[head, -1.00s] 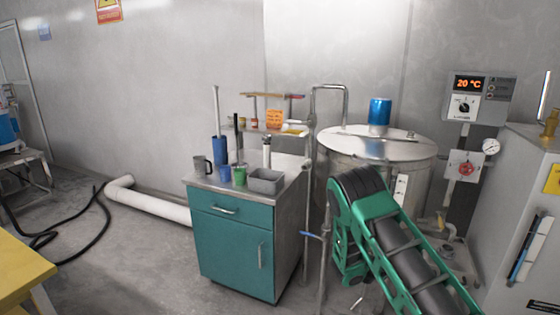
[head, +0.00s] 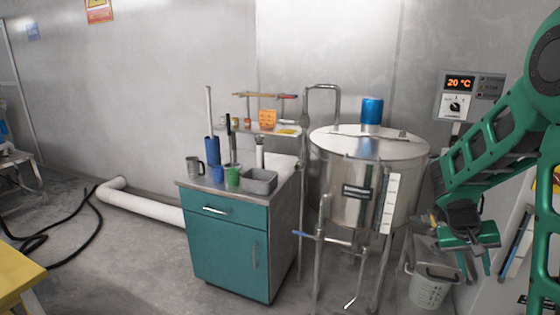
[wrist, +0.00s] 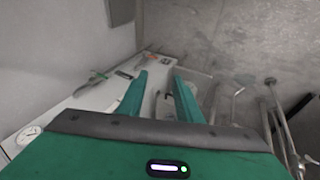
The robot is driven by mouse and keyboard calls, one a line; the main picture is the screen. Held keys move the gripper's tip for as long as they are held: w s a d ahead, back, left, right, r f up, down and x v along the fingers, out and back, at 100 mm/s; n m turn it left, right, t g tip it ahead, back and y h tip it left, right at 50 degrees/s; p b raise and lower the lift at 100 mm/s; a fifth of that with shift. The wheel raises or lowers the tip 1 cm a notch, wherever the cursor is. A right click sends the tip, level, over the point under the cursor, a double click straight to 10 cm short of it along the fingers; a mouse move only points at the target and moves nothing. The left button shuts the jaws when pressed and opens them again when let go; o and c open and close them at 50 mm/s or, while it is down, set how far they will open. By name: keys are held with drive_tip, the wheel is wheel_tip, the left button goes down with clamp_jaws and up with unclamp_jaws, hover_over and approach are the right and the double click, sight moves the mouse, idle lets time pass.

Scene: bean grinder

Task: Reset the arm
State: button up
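My green arm stands folded at the right of the head view. My gripper (head: 478,264) hangs there pointing down, to the right of the steel tank (head: 352,190). Its two green fingers are apart with nothing between them. In the wrist view the gripper's fingers (wrist: 162,97) also show spread apart, with a gap that looks empty. Behind and below them in the wrist view are a white cabinet face and the grey floor.
Steel pipes stand before the tank.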

drive_tip(key=s+a+r+y, duration=0.2)
drive_tip(key=s+a, duration=0.2)
drive_tip(key=s, duration=0.4)
drive_tip(key=s+a+r+m+y, duration=0.1)
drive_tip(key=s+a+r+y, duration=0.1)
drive_tip(key=s, duration=0.6)
drive_tip(key=s+a+r+y, duration=0.2)
drive_tip(key=s+a, duration=0.3)
drive_tip(key=s, duration=0.4)
drive_tip(key=shift+a+r, duration=0.4)
drive_tip(key=shift+r, duration=0.25)
drive_tip(key=shift+w+f+g, duration=0.25)
drive_tip(key=shift+w+g, duration=0.05)
drive_tip(key=shift+w, duration=0.35)
drive_tip(key=shift+c, duration=0.3)
